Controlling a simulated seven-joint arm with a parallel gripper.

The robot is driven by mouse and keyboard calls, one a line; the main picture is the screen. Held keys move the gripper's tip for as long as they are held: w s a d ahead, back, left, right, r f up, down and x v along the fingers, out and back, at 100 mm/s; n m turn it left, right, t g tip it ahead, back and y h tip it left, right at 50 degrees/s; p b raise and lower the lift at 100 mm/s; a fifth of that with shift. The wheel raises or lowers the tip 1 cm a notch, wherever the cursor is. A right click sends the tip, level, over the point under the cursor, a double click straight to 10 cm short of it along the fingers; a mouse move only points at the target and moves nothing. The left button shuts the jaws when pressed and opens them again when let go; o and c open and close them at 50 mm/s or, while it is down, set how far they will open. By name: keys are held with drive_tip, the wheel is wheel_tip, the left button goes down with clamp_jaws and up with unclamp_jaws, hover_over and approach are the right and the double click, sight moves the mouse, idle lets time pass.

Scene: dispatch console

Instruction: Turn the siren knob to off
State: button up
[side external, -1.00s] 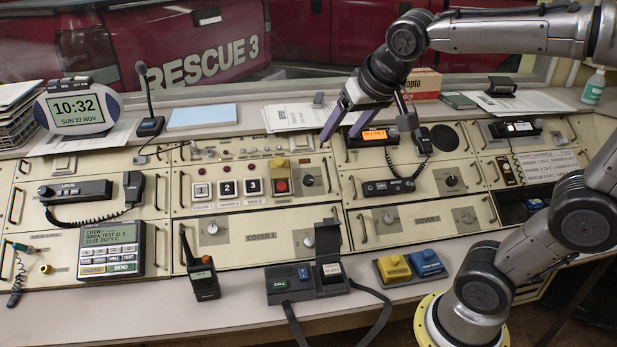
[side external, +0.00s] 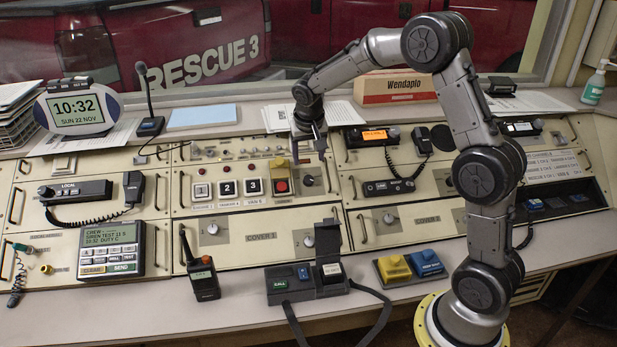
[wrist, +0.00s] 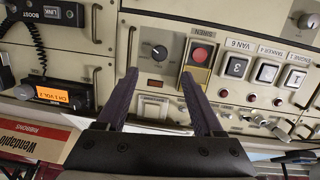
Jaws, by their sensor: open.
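The siren knob (side external: 308,180) is a small dark knob on a dark plate in the middle panel, right of the red button (side external: 282,186) under its raised yellow guard. In the wrist view the knob (wrist: 159,52) is just beyond my fingertips and roughly centred between them. Its pointer direction is too small to read surely. My gripper (side external: 308,150) is open and empty, pointing down above and behind the knob. In the wrist view the dark fingers (wrist: 158,78) stand apart, with nothing between them and no visible contact with the knob.
Numbered square buttons (side external: 227,187) sit left of the red button. A radio with an orange screen (side external: 374,136) and a coiled-cord handset (side external: 422,140) are to the right. A Wendaplo box (side external: 398,90) stands behind. A cover knob (side external: 308,241) lies below.

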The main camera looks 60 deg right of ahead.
sight(308, 179)
drive_tip(key=x, duration=1)
drive_tip(key=shift+f, duration=0.15)
clamp_jaws()
